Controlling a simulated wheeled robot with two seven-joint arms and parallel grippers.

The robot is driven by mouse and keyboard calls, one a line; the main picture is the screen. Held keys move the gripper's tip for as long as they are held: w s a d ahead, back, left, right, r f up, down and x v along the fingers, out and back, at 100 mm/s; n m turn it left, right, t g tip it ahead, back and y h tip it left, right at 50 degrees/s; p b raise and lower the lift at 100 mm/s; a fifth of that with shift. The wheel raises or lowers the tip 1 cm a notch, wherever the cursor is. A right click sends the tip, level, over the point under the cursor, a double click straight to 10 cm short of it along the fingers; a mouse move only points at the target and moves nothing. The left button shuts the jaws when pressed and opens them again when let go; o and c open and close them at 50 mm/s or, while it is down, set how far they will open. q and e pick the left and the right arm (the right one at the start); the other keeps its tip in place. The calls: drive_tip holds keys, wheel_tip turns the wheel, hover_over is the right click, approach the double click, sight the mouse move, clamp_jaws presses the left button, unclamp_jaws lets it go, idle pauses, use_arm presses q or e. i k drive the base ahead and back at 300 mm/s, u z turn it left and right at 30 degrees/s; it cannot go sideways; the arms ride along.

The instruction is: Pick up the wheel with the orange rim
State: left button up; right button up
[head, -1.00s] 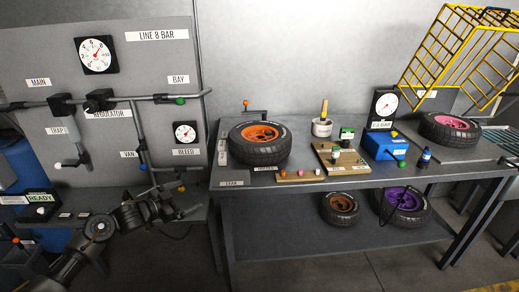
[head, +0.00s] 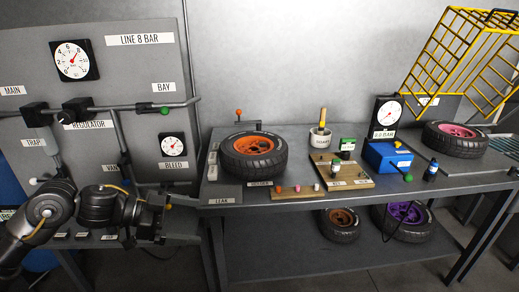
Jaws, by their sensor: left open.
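The wheel with the orange rim (head: 253,156) lies flat on the left part of the workbench top, with its black tyre and orange centre facing up. A small lever with an orange knob stands just behind it. My left gripper (head: 190,222) is open and empty at the lower left, to the left of and lower than the wheel in the picture, apart from it and from the bench's left edge. My right gripper is not in view.
The workbench (head: 385,194) also holds a soap pot (head: 320,139), a wooden board (head: 343,170), a blue box (head: 388,156) and a pink-rimmed wheel (head: 455,138) beneath a yellow cage (head: 468,60). Two wheels lie on the lower shelf. A gauge panel (head: 120,65) with pipes stands left.

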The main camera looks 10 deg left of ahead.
sight(241, 156)
drive_tip(key=u, duration=0.05)
drive_tip(key=i, duration=1.2)
